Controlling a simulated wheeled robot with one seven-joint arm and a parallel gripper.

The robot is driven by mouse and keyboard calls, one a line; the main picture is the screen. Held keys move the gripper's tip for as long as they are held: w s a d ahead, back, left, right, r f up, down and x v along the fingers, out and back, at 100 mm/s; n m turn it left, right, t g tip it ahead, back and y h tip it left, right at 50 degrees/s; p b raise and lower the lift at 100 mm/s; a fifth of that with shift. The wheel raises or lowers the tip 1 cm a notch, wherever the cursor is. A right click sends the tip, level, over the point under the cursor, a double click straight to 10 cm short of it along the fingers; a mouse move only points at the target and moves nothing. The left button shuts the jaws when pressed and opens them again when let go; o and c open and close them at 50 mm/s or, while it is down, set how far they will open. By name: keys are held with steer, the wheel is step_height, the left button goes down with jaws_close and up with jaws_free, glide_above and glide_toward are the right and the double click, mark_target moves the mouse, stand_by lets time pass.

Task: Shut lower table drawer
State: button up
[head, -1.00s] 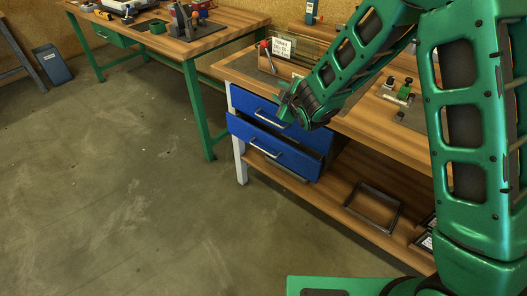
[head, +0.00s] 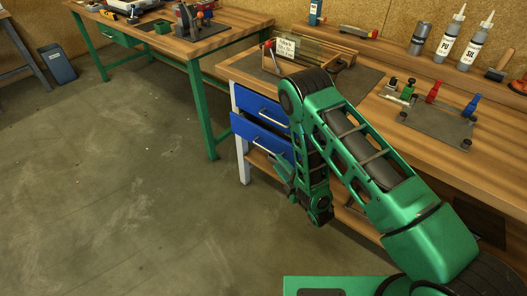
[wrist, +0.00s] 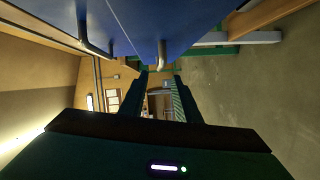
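The lower table drawer (head: 256,134) is blue with a metal handle and sits under the wooden workbench. Its front stands a little forward of the upper blue drawer (head: 258,104); my arm hides its right part. In the wrist view, the lower drawer (wrist: 190,22) fills the top, with its handle (wrist: 162,56) just beyond my fingers. My gripper (wrist: 160,76) is open and empty, its two fingers apart. In the head view my gripper (head: 282,168) is low, near the lower drawer's front and partly hidden by my arm; contact cannot be told.
The workbench (head: 345,108) carries a glass frame fixture (head: 315,57), coloured clamps (head: 433,92) and bottles (head: 477,45). A white leg (head: 242,162) stands left of the drawers. A second bench (head: 213,38) is behind left. The floor (head: 120,190) in front is clear.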

mark_target(267, 150)
steer(key=x, duration=1)
steer(key=shift+w+a+f, duration=0.1)
steer(key=shift+w+a, duration=0.05)
steer(key=shift+w, duration=0.05)
jaws_close()
